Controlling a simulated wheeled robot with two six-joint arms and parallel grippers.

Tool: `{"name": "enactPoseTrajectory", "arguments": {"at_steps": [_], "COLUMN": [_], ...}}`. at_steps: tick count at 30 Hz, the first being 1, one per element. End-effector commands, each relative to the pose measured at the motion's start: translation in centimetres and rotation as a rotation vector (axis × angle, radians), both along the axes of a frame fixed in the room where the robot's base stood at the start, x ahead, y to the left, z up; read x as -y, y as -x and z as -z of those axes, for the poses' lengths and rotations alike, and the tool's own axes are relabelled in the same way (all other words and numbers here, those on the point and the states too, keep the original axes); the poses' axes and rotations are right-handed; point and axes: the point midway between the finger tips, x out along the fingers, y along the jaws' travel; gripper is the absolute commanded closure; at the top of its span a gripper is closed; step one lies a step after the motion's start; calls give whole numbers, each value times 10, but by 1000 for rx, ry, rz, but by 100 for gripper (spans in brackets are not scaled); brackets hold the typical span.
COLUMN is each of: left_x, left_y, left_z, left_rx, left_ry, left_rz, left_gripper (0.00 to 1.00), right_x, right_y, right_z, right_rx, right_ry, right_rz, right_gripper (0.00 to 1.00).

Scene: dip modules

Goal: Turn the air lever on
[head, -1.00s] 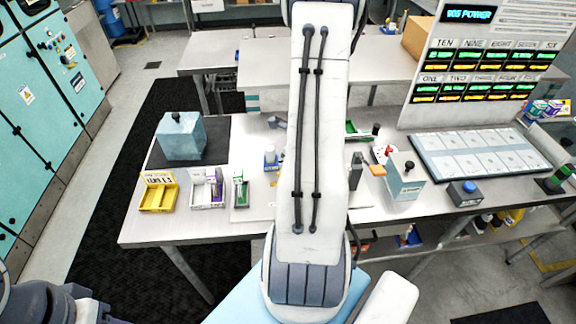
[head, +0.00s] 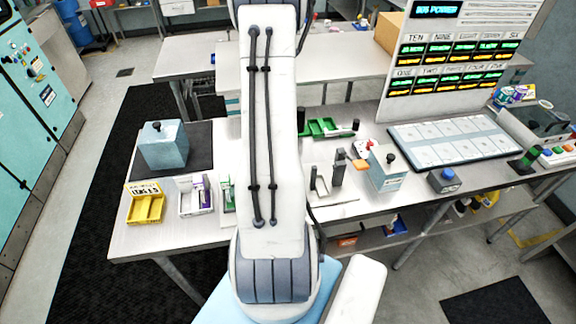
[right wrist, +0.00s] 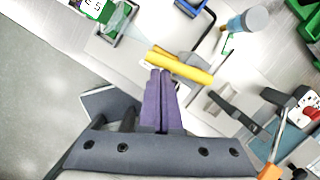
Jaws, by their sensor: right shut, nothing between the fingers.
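The yellow bar (right wrist: 180,66), which looks like the air lever's handle, lies slantwise over a pale plate in the right wrist view. My right gripper (right wrist: 161,72) is shut and empty, its purple fingers pointing at the bar. The fingertips overlap the bar's near edge in the picture; I cannot tell whether they touch it. In the head view my arm covers the bar and the right gripper. My left gripper is not in view.
A green tray (head: 328,128) lies behind. A yellow tray (head: 146,205) and a blue block (head: 163,146) stand left.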

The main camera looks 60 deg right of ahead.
Motion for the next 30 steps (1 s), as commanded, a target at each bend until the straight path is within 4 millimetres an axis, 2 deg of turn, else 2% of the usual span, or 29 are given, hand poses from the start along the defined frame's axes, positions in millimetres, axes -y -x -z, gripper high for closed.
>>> {"name": "enactPoseTrajectory", "arguments": {"at_steps": [17, 28, 29, 30], "left_x": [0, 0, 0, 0], "left_y": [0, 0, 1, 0], "left_z": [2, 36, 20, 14], "left_rx": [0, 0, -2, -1], "left_ry": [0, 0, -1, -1], "left_rz": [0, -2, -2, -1], "left_gripper": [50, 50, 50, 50], "right_x": [0, -20, -20, -21], "right_y": [1, 28, 28, 29], "right_z": [1, 13, -4, -12], "right_rx": [0, 1, 2, 1], "right_ry": [0, 1, 2, 2], "right_rz": [1, 12, 11, 11], "right_gripper": [100, 100, 100, 100]}}
